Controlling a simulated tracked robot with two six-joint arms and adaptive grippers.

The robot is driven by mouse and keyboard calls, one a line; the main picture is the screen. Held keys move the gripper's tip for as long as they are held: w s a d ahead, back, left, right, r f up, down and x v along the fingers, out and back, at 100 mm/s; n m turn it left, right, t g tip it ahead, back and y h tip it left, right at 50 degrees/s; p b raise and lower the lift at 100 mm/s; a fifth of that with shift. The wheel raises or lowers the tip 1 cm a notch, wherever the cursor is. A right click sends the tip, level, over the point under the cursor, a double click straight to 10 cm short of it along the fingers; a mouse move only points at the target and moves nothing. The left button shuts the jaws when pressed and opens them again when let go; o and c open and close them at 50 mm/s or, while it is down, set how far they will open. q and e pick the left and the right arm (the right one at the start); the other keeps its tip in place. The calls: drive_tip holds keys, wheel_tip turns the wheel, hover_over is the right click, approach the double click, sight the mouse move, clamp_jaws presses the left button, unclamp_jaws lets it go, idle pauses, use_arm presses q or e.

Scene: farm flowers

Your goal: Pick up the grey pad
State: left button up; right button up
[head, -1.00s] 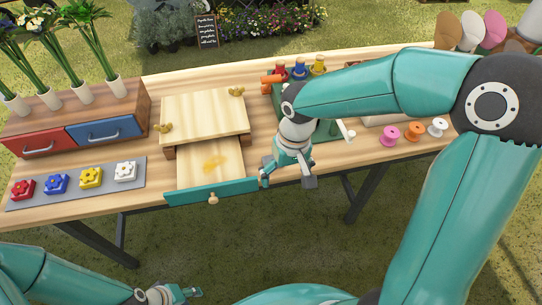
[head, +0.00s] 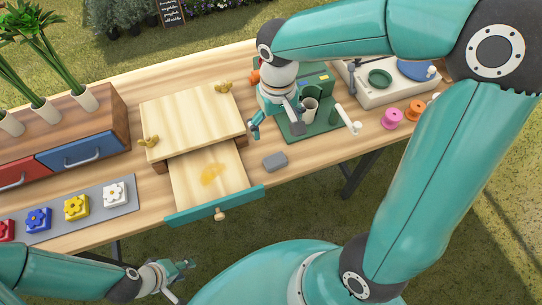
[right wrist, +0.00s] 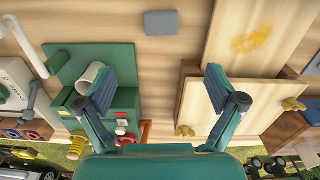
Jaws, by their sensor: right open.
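The grey pad (head: 275,161) is a small flat block lying on the wooden table, right of the pulled-out drawer (head: 235,174). It also shows at the top of the right wrist view (right wrist: 161,23). My right gripper (head: 274,131) is open and empty. It hangs over the table behind the pad in the head view, apart from it. In the right wrist view its two fingers (right wrist: 160,85) are spread wide, with the pad beyond them. My left gripper (head: 178,275) is low in front of the table, away from the pad; its jaws are too small to read.
A green stand with a white cup (head: 310,108) and a white-handled lever (head: 348,120) are right of the right gripper. The drawer's teal front (head: 190,211) sticks out past the table edge. Flower blocks (head: 77,207) lie on a grey mat at left. Bare table surrounds the pad.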

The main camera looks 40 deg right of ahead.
hover_over(275, 160)
drive_tip(key=f, duration=0.8)
drive_tip(key=shift+w+d+f, duration=0.1)
drive_tip(key=shift+w+f, duration=0.2)
drive_tip(key=shift+f, duration=0.05)
drive_tip(key=shift+s+f, duration=0.15)
drive_tip(key=shift+f, duration=1.4)
drive_tip(key=shift+s+f, duration=0.1)
drive_tip(key=shift+f, duration=1.45)
drive_tip(key=c, duration=1)
